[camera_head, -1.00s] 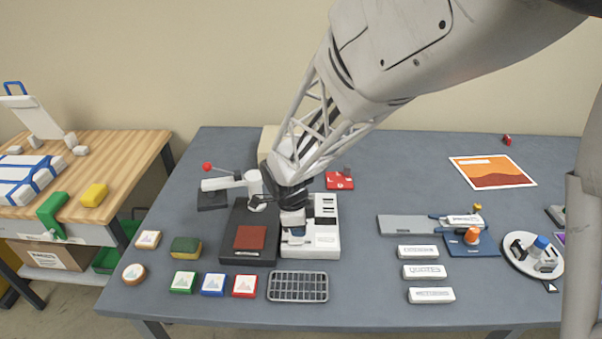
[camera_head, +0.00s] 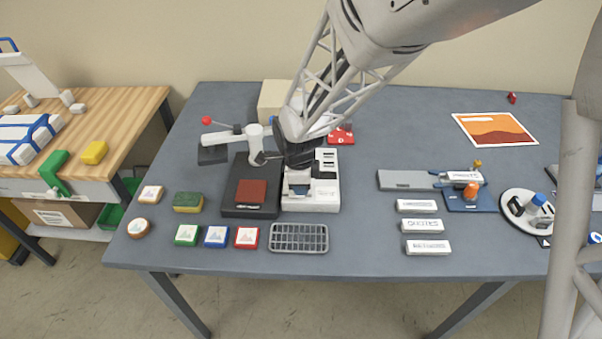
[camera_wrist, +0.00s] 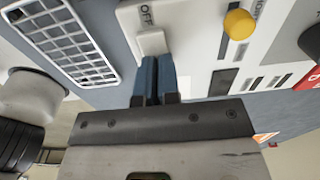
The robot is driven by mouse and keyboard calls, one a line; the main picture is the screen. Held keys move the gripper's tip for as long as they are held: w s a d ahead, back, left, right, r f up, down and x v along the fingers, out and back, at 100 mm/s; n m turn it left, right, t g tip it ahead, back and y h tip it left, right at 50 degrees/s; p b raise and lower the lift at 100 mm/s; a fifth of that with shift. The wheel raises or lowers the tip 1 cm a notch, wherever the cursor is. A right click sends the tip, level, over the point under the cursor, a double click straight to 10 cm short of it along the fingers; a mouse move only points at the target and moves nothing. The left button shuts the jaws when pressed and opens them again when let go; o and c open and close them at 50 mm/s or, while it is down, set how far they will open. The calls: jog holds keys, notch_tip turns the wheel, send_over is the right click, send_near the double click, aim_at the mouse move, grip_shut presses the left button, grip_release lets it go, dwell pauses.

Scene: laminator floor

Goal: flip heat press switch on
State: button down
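The heat press has a black base (camera_head: 230,204) with a dark red pad, a white swing arm and a red ball handle. A white control box (camera_head: 325,198) stands at its right side. In the wrist view, the box top bears a white rocker switch (camera_wrist: 151,42) beside the label OFF, and a yellow round knob (camera_wrist: 239,24). My gripper (camera_wrist: 157,62) has its two blue fingers together, with nothing seen between them. The fingertips are right at the switch's near edge; I cannot tell whether they touch. My gripper hides part of the box in the head view.
A grey wire rack (camera_head: 299,238) lies in front of the box. Red, blue and green coasters and a sponge (camera_head: 188,202) lie to the left. A red item (camera_head: 341,135) lies behind the box. The table between the box and the white labelled blocks (camera_head: 421,226) is clear.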

jog(key=shift+s+d+f+y, duration=0.15)
jog(key=shift+f+y, duration=0.1)
jog(key=shift+f, duration=0.1)
jog(key=shift+s+d+f+y, duration=0.1)
jog(key=shift+s+f+y, duration=0.05)
jog(key=shift+f+y, duration=0.15)
jog(key=shift+d+f, duration=0.1)
jog(key=shift+f, duration=0.05)
jog(key=shift+s+f, duration=0.1)
jog(key=shift+a+r, duration=0.2)
jog(key=shift+a, duration=0.7)
jog(key=shift+r, duration=0.15)
notch_tip(320, 180, up, 15)
jog(key=d, duration=0.1)
jog(key=shift+w, duration=0.35)
jog(key=shift+d, duration=0.1)
dwell(0.4)
